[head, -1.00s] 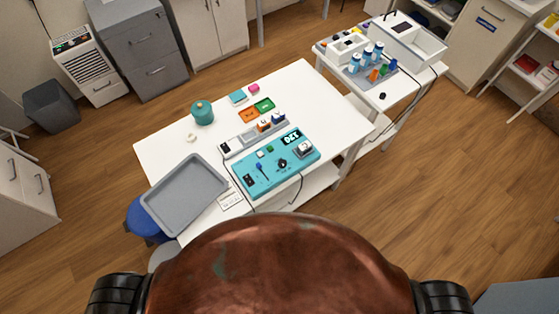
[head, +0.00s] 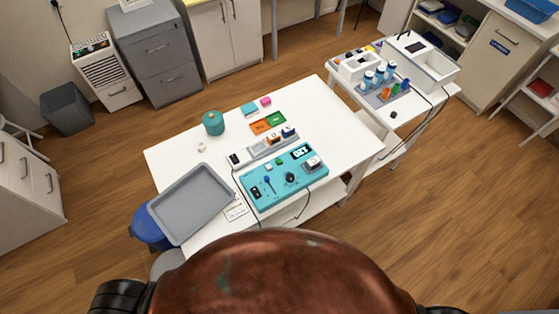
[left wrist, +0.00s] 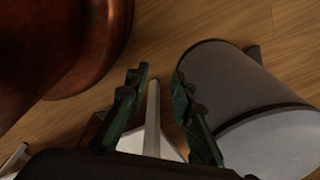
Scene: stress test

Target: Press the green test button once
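A teal control panel (head: 262,191) lies at the front of the white table in the head view. A small green button (head: 278,162) sits near its back edge, beside a small white one (head: 268,167). The panel also has a blue lever (head: 269,184), a black knob (head: 290,177) and a lit display (head: 302,151) too small to read surely. My left gripper (left wrist: 160,76) shows in the left wrist view, fingers apart and nothing between them. It is over the floor, away from the panel. Neither gripper shows in the head view.
A grey tray (head: 192,202) lies left of the panel. A grey strip with small items (head: 262,150) lies behind it, and a teal pot (head: 213,123) farther back. A second table (head: 420,103) stands at the right. A grey cylinder (left wrist: 240,85) is near my left gripper.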

